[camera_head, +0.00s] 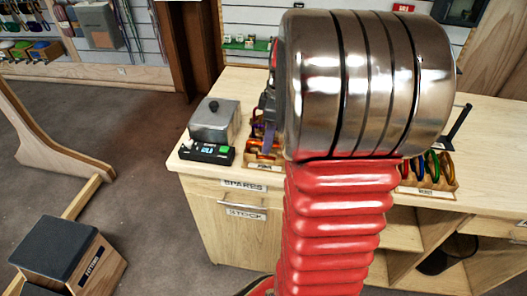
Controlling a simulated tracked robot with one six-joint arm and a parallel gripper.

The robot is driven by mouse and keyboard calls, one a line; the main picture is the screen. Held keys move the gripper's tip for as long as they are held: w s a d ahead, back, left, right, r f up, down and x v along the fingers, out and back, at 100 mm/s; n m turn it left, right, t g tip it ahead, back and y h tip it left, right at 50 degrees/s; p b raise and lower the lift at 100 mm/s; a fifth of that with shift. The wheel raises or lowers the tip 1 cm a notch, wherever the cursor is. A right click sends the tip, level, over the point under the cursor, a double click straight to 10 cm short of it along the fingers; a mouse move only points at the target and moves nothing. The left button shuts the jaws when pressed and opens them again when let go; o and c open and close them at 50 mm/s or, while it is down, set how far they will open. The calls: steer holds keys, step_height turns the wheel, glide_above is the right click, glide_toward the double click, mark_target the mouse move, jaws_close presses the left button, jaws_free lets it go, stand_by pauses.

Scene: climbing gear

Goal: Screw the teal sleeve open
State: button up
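No teal sleeve can be made out in the head view. My own arm, a polished metal cylinder above red ribbed bellows, covers the middle of the counter. A dark and red part of my gripper (268,102) shows at the left edge of the cylinder, over the left tray. Its fingers are mostly hidden, so I cannot tell whether it is open or holds anything. The left wooden tray (252,156) is partly hidden behind my arm, with purple and orange carabiners showing in it. The right wooden tray (437,191) holds several coloured carabiners, including green and blue ones.
A black bracket (457,124) stands at right. A fitting stool (67,252) is at lower left; carpet lies clear between.

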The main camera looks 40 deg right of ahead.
steer(key=shift+s+a+r, duration=0.1)
steer(key=shift+s+a, duration=0.65)
steer(key=shift+a, duration=0.15)
stand_by(1.4)
steer(key=shift+f, duration=1.45)
steer(key=shift+w+d, duration=0.75)
steer(key=shift+d, duration=0.15)
steer(key=shift+r, duration=0.15)
steer(key=shift+s+a+r, duration=0.1)
steer(key=shift+a+r, duration=0.1)
steer(key=shift+r, duration=0.45)
steer(key=shift+s+a+r, duration=0.1)
steer(key=shift+a+r, duration=0.1)
steer(key=shift+r, duration=0.45)
steer(key=shift+s+a, duration=0.45)
steer(key=shift+a, duration=0.15)
